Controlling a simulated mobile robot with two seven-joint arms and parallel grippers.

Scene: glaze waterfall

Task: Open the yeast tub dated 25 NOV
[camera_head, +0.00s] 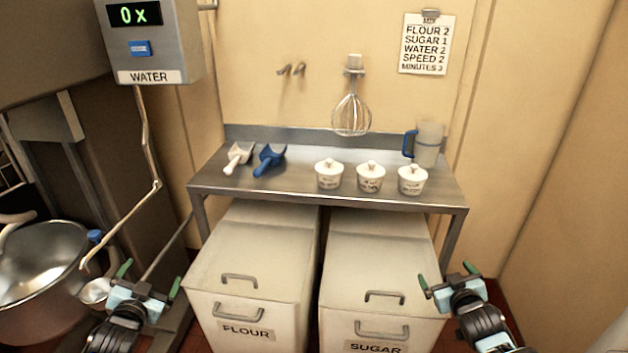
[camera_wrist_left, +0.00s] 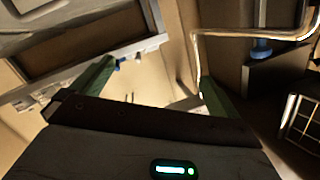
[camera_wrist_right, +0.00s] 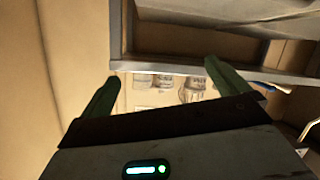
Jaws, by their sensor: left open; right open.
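Three small white lidded tubs stand in a row on the steel table: a left tub (camera_head: 329,175), a middle tub (camera_head: 370,177) and a right tub (camera_head: 412,180). Each has a knobbed lid in place and dark lettering on its front. The lettering is too small to read, so I cannot tell which is dated 25 NOV. My left gripper (camera_head: 146,275) is open and empty, low at the left, away from the table. My right gripper (camera_head: 449,279) is open and empty, in front of the table's right end, below the tubs.
The steel table (camera_head: 270,194) also holds a white scoop (camera_head: 238,156), a blue scoop (camera_head: 269,160) and a jug (camera_head: 428,145). A whisk (camera_head: 351,114) hangs above. The flour bin (camera_head: 245,285) and sugar bin (camera_head: 375,290) stand beneath. A mixing bowl (camera_head: 45,265) and water pipe (camera_head: 146,140) are left.

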